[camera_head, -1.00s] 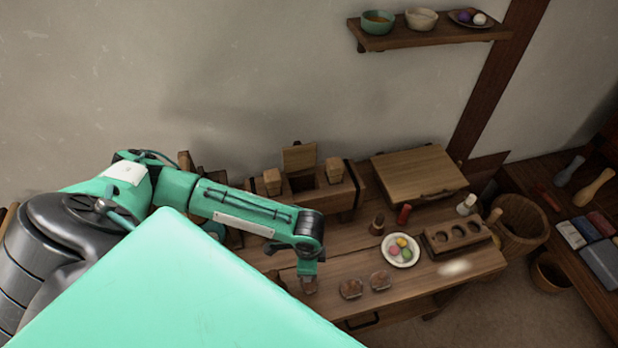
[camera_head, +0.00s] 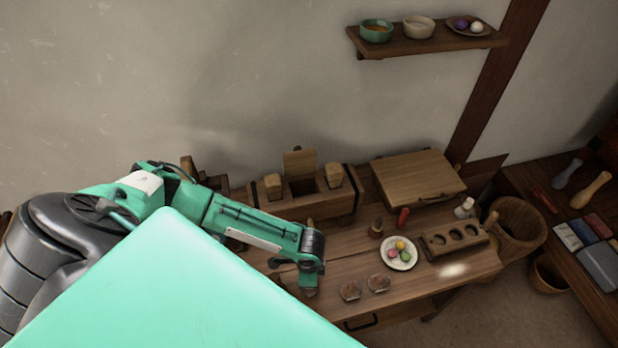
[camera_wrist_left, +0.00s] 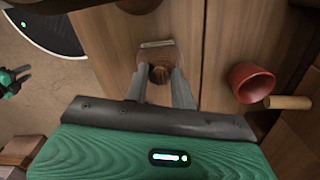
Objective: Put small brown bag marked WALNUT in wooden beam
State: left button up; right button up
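A small brown bag (camera_wrist_left: 158,54) stands on the table, with a pale tag and a gathered top in the left wrist view; its lettering is unreadable. My left gripper (camera_wrist_left: 160,90) is open over it, its fingers on either side of the gathered top. In the head view the gripper (camera_head: 309,279) is at the table's front left. The wooden beam (camera_head: 328,205) lies at the back of the table, dark-banded, with an open socket between two pale blocks and an upright slab behind. A green and black part at the wrist view's left edge may be my right gripper (camera_wrist_left: 14,80).
Two similar brown bags (camera_head: 350,290) (camera_head: 379,282) stand right of the gripper. A red cup (camera_wrist_left: 249,82) and wooden peg (camera_wrist_left: 288,102) are near it in the wrist view. A plate of coloured balls (camera_head: 398,264) and a holed rack (camera_head: 436,249) stand farther right.

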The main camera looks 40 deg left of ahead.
pick_arm(q)
grip_shut()
